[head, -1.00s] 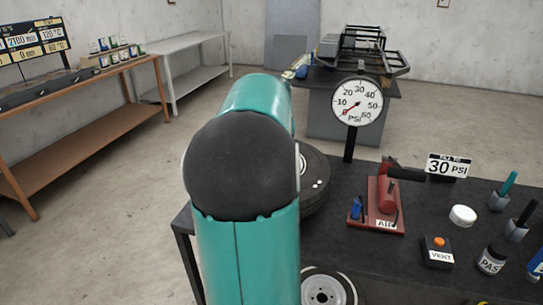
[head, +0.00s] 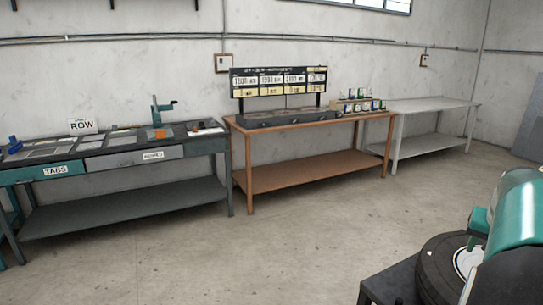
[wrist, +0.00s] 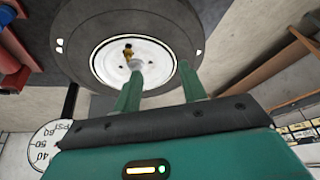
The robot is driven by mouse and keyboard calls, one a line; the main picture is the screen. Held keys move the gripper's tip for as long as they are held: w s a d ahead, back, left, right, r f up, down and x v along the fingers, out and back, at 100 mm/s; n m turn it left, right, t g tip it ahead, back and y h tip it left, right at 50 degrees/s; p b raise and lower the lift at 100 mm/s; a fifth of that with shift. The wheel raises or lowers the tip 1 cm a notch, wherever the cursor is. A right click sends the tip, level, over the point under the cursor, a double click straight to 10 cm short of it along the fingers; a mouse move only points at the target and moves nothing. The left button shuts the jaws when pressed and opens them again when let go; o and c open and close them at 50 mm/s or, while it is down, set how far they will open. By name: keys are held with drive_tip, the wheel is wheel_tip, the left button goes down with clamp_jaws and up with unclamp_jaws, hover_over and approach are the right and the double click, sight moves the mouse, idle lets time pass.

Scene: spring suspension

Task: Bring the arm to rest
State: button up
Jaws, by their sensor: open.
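My gripper (wrist: 160,66) shows in the wrist view with its two green fingers apart and nothing between them. Beyond the fingers is a dark tyre (wrist: 85,35) with a white rim (wrist: 110,60); a small brass-coloured piece (wrist: 128,52) shows on the rim. The fingers overlap the rim and tyre in the picture; I cannot tell how large the gap is. In the head view, my teal arm is at the lower right, partly in front of the same tyre (head: 430,270).
The tyre is at a dark table (head: 385,285). The gauge (wrist: 45,145) and a red tool (wrist: 12,75) show at the left of the wrist view. A grey bench (head: 120,205), a brown bench (head: 310,175) and a pale table (head: 425,105) line the wall. The floor between is clear.

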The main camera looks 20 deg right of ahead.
drive_tip(key=w+a+r+n+t+y, duration=0.1)
drive_tip(key=w+a+n, duration=0.15)
drive_tip(key=a, duration=0.95)
drive_tip(key=w+a+n+t+y, duration=0.15)
drive_tip(key=w+a, duration=0.25)
drive_tip(key=a, duration=0.8)
drive_tip(key=s+a+f+n, duration=0.2)
drive_tip(key=s+a+n, duration=0.1)
drive_tip(key=a, duration=0.8)
drive_tip(key=s+a+f+n, duration=0.2)
drive_tip(key=s+a, duration=0.3)
drive_tip(key=a, duration=0.6)
drive_tip(key=shift+s+f+n+y, duration=0.4)
drive_tip(key=shift+n+y, duration=0.05)
drive_tip(key=shift+n, duration=0.45)
drive_tip(key=shift+a, duration=0.1)
drive_tip(key=shift+c, duration=0.6)
